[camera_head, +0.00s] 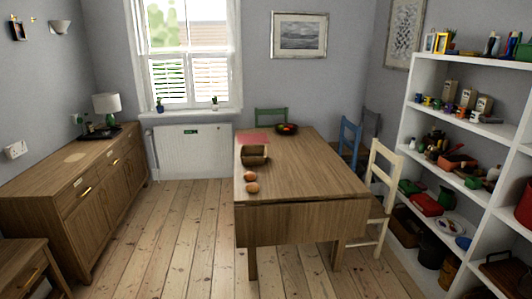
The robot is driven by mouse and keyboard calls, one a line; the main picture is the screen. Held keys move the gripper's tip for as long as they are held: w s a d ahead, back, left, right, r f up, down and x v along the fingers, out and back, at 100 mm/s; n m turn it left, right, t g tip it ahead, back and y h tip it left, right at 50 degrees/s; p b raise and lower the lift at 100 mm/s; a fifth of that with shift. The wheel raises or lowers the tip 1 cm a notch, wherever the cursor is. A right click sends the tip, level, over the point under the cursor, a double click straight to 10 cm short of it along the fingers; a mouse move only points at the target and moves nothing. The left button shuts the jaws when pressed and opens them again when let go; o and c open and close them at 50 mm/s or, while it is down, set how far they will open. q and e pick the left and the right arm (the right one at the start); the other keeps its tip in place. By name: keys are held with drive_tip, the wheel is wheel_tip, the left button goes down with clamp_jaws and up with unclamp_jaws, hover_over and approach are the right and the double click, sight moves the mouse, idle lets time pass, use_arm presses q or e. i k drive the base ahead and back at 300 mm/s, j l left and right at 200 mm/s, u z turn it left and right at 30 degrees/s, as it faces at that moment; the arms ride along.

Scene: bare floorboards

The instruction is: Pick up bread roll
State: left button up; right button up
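Two small round brown items that look like bread rolls lie near the left edge of the wooden table: a nearer bread roll (251,188) and a farther one (250,176). A brown basket or box (254,155) stands just behind them on the table (305,180). What is in it is too small to tell. Neither of my grippers is in view.
A red mat (252,137) and a dark bowl of fruit (287,129) are at the table's far end. Chairs (383,180) line its right side. A crowded white shelf (455,125) stands right, a wooden sideboard (75,185) left. Floor between sideboard and table is clear.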

sight(249, 175)
drive_tip(key=i+j, duration=0.1)
drive_tip(key=i, duration=0.4)
drive_tip(key=i+j, duration=0.15)
drive_tip(key=i, duration=0.35)
drive_tip(key=i+j+z, duration=0.1)
drive_tip(key=i, duration=0.35)
drive_tip(key=i+j, duration=0.15)
drive_tip(key=i, duration=0.35)
drive_tip(key=i+j, duration=0.15)
drive_tip(key=i, duration=0.35)
